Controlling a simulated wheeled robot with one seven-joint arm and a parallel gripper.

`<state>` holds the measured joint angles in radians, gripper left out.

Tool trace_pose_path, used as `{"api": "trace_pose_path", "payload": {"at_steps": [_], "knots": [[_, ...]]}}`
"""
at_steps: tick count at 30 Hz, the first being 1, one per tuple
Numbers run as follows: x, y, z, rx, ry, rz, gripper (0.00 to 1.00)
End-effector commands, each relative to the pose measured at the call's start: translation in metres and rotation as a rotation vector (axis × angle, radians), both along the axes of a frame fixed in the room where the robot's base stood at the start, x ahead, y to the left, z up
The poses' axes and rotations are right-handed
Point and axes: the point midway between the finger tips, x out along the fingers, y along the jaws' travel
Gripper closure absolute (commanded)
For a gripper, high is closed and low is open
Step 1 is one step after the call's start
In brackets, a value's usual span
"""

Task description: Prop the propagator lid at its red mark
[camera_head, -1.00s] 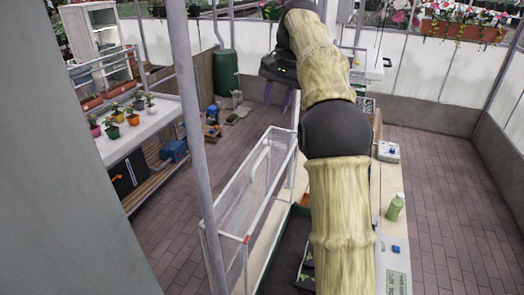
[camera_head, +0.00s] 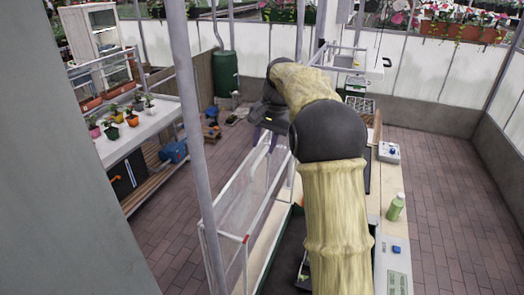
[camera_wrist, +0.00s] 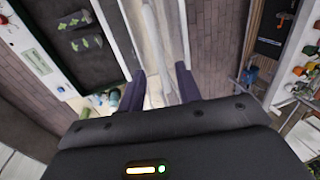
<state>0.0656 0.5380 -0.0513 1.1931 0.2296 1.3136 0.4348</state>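The clear propagator lid (camera_head: 238,200) with its white frame stands raised and tilted at the left side of the dark tray (camera_head: 283,255). A red mark (camera_head: 246,238) shows at its near corner. My gripper (camera_head: 264,136) is over the lid's far part, with its purple fingers pointing down. In the wrist view, the fingers of my gripper (camera_wrist: 160,70) are apart, and the lid's white handle bar (camera_wrist: 152,30) runs into the space between them. I cannot tell whether they touch it. The dark tray (camera_wrist: 112,60) with small seedlings lies at upper left there.
A grey post (camera_head: 196,120) rises just left of the lid. A bench with potted plants (camera_head: 155,117) stands at the left. A green bottle (camera_head: 395,207) and a small box with a blue button (camera_head: 388,152) sit on the right-hand worktop.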

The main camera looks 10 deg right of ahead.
Motion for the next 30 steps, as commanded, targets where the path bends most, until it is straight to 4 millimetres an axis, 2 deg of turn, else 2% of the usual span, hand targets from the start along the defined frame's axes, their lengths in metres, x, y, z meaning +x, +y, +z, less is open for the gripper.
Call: {"api": "trace_pose_path", "payload": {"at_steps": [3,7,17,22,23,30], "knots": [[0.002,0.004,-0.017,0.001,0.003,0.002,0.66],[0.004,0.007,-0.031,0.000,0.001,0.001,0.66],[0.004,0.007,-0.036,0.000,0.000,0.001,0.66],[0.004,0.007,-0.035,0.000,0.000,0.001,0.97],[0.004,0.007,-0.035,0.000,0.000,0.000,1.00],[0.004,0.007,-0.035,0.001,-0.001,0.001,1.00]]}}
